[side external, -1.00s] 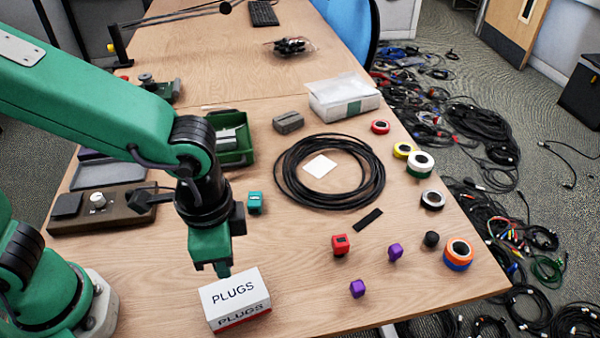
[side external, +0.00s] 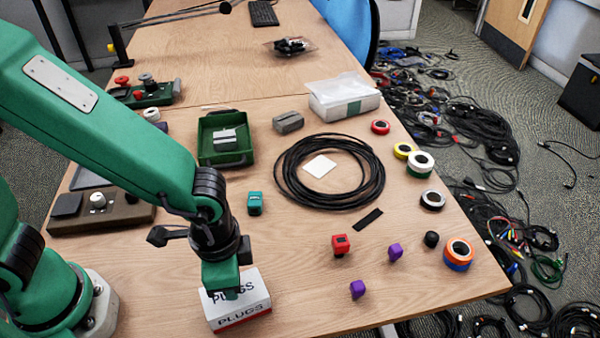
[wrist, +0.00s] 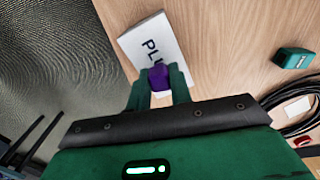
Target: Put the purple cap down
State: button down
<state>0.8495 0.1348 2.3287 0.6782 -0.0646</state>
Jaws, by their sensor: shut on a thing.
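My gripper (side external: 231,294) is shut on a purple cap (wrist: 158,74), which shows between the fingertips in the wrist view. In the side view the fingers hide this cap. The gripper is at the white and red PLUGS box (side external: 252,309), and its fingers cover part of the top lettering. The box also shows beneath the cap in the wrist view (wrist: 142,44). I cannot tell whether the cap touches the box top. Two other purple caps, one nearer the front (side external: 357,289) and one behind it (side external: 395,251), stand on the table to the right.
A teal block (side external: 255,204) stands behind the gripper and a red block (side external: 340,245) to its right. A black cable coil (side external: 370,195), a green tray (side external: 247,160) and several tape rolls lie farther off. The table between the box and the red block is clear.

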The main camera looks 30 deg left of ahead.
jog(key=shift+f, duration=0.15)
jog(key=c, duration=1.3)
grip_release()
jog(key=shift+o, duration=0.2)
notch_tip(320, 180, up, 12)
